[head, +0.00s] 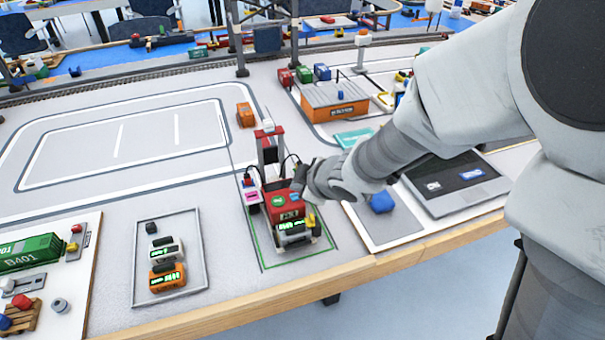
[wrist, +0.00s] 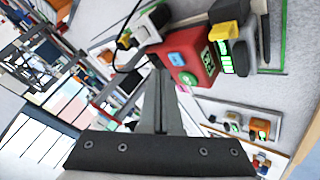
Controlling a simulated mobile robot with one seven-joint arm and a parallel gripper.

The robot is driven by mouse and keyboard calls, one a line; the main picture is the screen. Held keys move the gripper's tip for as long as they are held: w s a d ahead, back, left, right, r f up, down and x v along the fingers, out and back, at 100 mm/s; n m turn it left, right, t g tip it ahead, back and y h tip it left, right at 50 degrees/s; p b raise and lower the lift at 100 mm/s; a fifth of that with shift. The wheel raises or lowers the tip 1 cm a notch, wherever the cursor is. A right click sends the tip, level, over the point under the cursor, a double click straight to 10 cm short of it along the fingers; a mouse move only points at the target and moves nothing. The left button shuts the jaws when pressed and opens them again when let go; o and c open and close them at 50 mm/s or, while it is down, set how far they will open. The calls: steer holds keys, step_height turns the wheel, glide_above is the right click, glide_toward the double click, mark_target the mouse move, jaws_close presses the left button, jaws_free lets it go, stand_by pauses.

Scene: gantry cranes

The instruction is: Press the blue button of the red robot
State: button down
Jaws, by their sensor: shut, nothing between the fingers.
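The red robot (head: 288,212) stands inside a green outlined rectangle near the table's front edge, with a red frame rising behind it. Its red body also shows in the wrist view (wrist: 205,58). The blue button (wrist: 177,59) is on its red top, beside a green button (wrist: 188,79); in the head view the green button (head: 278,202) shows clearly, while the blue one is small beside my gripper. My gripper (head: 299,184) is shut and empty, over the robot's right rear side. In the wrist view its fingertips (wrist: 161,73) appear just beside the blue button; I cannot tell whether they touch.
A grey tray (head: 196,222) with small robots lies to the left. On the right are a blue block (head: 381,202) on a pad and a dark laptop-like panel (head: 455,183). Black cables and a yellow part are close to the red robot. The marked floor at left is clear.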

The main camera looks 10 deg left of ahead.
step_height(320, 180, up, 6)
steer(key=p, duration=0.5)
steer(key=shift+p, duration=0.3)
steer(key=s+d+r+m+t+h+p, duration=0.2)
steer(key=d+r+m+h+p, duration=0.25)
steer(key=d+r+m, duration=0.8)
steer(key=s+d+r+m+g+h+p, duration=0.1)
steer(key=s+d+r+m, duration=0.1)
steer(key=s+d+r, duration=0.2)
steer(key=s+d+r+m+g+p, duration=0.1)
steer(key=s+d+r+m+g, duration=0.1)
steer(key=s+d, duration=0.7)
steer(key=s+r+m, duration=0.1)
steer(key=s+r, duration=0.1)
steer(key=s, duration=0.1)
steer(key=shift+s+d+h, duration=0.2)
steer(key=shift+s+h, duration=0.15)
